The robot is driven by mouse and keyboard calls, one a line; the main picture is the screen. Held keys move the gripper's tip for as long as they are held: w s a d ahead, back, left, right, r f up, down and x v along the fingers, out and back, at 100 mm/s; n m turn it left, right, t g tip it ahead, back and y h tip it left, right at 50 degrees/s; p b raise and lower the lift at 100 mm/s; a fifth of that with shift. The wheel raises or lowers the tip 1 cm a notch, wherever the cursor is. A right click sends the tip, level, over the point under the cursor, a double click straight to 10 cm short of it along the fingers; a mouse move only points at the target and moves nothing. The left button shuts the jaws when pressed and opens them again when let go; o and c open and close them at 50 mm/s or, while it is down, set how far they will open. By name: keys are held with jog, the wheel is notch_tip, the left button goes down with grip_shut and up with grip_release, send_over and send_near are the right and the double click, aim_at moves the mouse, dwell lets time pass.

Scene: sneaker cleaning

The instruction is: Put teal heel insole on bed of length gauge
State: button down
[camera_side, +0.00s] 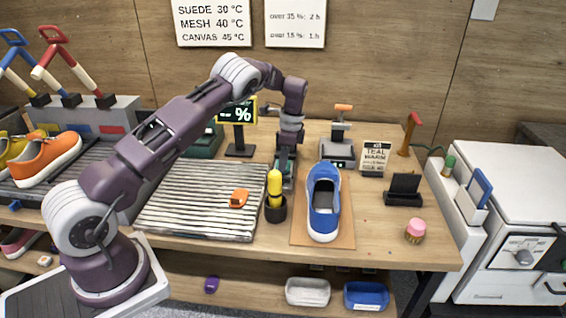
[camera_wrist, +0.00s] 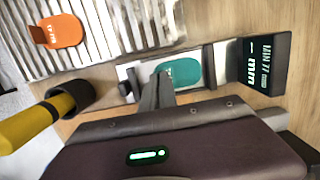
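The teal heel insole (camera_wrist: 182,73) is at the length gauge in the wrist view, flat over its pale metal bed (camera_wrist: 212,58). My gripper (camera_wrist: 163,80) has its two fingers close together at the insole's left end and looks shut on it there. The fingers hide that end, and whether the insole rests fully on the bed is hard to tell. The gauge's dark display block (camera_wrist: 262,66) stands at the right end of the bed, and a dark knob is at the left end. In the side view my gripper (camera_side: 285,166) points down over the gauge, which it partly hides.
An orange insole (camera_side: 239,198) lies on the ribbed metal rack (camera_side: 190,210). A dark cup (camera_side: 276,212) with a yellow-handled tool stands close in front of the gauge. A blue sneaker (camera_side: 323,212) on a brown mat is to the right. A small scale-like stand (camera_side: 338,151) is behind.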

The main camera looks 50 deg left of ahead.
jog(key=c, duration=1.7)
grip_release()
jog(key=shift+f, duration=0.1)
notch_tip(320, 180, up, 12)
jog(key=w+d, duration=0.1)
notch_tip(320, 180, up, 11)
jog(key=n+t, duration=0.2)
jog(key=n, duration=0.1)
send_over(289, 174)
jog(key=s+d, duration=0.4)
jog(key=s+d+r+n+t+h, duration=0.1)
jog(key=s+d+r+n, duration=0.1)
jog(key=s+d+r, duration=0.5)
jog(key=s+d+f+n+t, duration=0.1)
jog(key=s+d, duration=0.2)
jog(key=s, duration=0.5)
jog(key=s+d+f+n+t, duration=0.1)
jog(key=s+d, duration=0.2)
jog(key=s, duration=0.6)
jog(key=s+d+f+n+t, duration=0.1)
jog(key=s+d+f+n, duration=0.1)
jog(key=s, duration=0.7)
jog(key=shift+s+d+f+t, duration=0.1)
jog(key=shift+s+d+t, duration=0.05)
jog(key=shift+d+t, duration=0.3)
